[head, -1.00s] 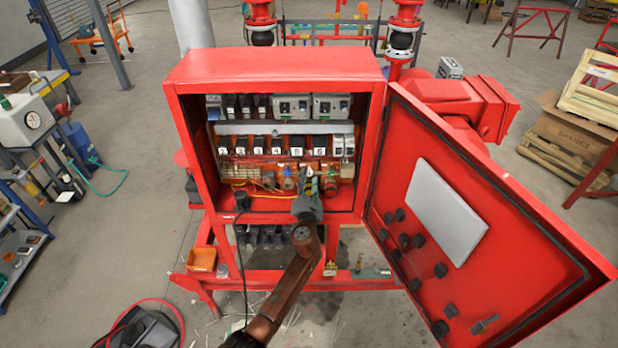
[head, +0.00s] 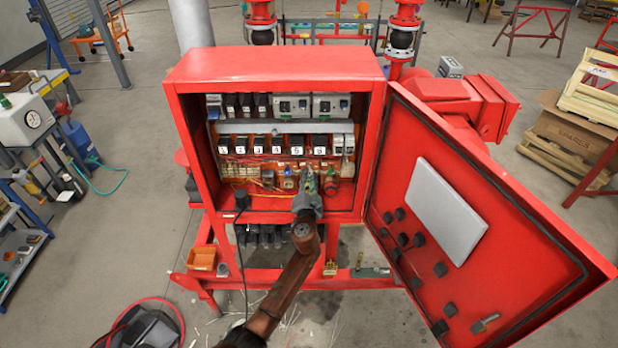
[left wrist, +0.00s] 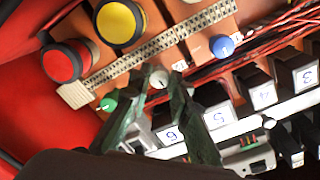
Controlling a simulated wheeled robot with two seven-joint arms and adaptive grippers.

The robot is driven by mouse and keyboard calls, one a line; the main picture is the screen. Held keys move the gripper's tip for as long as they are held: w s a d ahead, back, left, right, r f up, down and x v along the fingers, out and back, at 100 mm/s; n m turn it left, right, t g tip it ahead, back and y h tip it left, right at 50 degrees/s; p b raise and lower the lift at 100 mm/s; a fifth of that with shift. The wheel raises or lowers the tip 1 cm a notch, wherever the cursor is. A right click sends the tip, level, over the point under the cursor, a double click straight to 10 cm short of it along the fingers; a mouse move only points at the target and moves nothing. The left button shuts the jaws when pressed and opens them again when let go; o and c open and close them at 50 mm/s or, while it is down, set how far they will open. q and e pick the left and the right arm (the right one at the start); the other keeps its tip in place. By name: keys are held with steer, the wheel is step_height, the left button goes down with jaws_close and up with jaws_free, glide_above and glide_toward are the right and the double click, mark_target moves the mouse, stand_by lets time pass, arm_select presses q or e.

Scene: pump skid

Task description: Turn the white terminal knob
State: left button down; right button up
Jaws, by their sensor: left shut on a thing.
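The white terminal knob (left wrist: 159,79) is a small round knob on the orange terminal row, and it shows in the left wrist view. My left gripper (left wrist: 157,82) has one finger on each side of it and is shut on it. In the head view my left gripper (head: 309,184) reaches into the lower part of the open red cabinet (head: 275,68), and its fingers hide the knob there. A green knob (left wrist: 108,104) and a blue knob (left wrist: 222,46) sit on either side of the white one. My right gripper is not in view.
A red button (left wrist: 69,61) and a yellow button (left wrist: 120,22) are close by. Numbered black modules (left wrist: 218,116) line the other side, with red wires between. The cabinet door (head: 470,205) stands open at the right.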

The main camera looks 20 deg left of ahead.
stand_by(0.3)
arm_select(q)
steer(key=m+p, duration=0.1)
steer(key=m, duration=0.4)
steer(key=m+p, duration=0.1)
steer(key=m, duration=0.2)
steer(key=shift+g, duration=0.3)
steer(key=m+p, duration=0.2)
steer(key=m, duration=0.2)
steer(key=shift+r+m+y, duration=0.1)
steer(key=shift+m+y, duration=0.2)
steer(key=shift+m, duration=0.1)
steer(key=m+p, duration=0.1)
steer(key=m, duration=0.1)
steer(key=shift+m, duration=0.4)
steer(key=shift+d+m+p, duration=0.1)
steer(key=shift+m+p, duration=0.5)
steer(key=shift+m, duration=0.2)
steer(key=c, duration=1.8)
jaws_free()
